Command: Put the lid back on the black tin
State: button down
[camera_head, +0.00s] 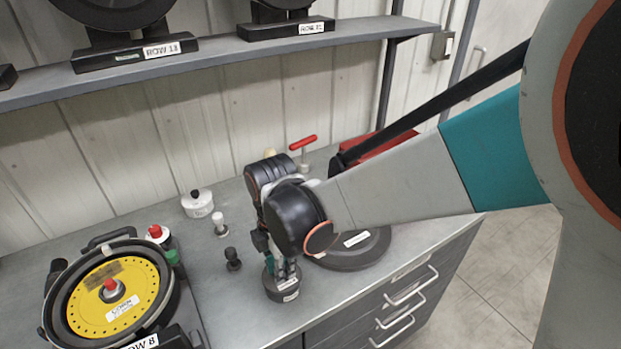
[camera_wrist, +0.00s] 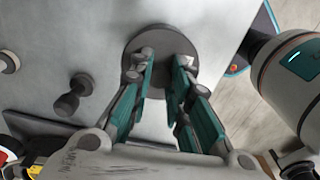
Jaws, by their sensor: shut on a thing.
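The black tin (camera_head: 284,289) is a short dark cylinder with a pale label, upright on the grey bench below my gripper. My gripper (camera_head: 285,269) points down at its top. In the wrist view my gripper (camera_wrist: 164,62) has its fingers over a dark round lid (camera_wrist: 160,35), seen from above. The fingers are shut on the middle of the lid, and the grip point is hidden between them. The lid is over the tin. I cannot tell whether it rests on the rim or is slightly above it.
A small black knobbed piece (camera_head: 233,261) and a pale one (camera_head: 219,224) stand left of the tin. A white tin (camera_head: 197,204) is behind them. A yellow-disc seed meter (camera_head: 80,310) fills the left. A dark disc (camera_head: 362,256) lies close right. The bench's front edge is near.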

jog(key=c, duration=1.4)
grip_release()
jog(key=o, duration=0.5)
jog(key=shift+c, duration=0.2)
jog(key=shift+r, duration=0.1)
jog(key=shift+s+r+p, duration=0.15)
jog(key=shift+r+p, duration=2.3)
jog(key=shift+r, duration=1.05)
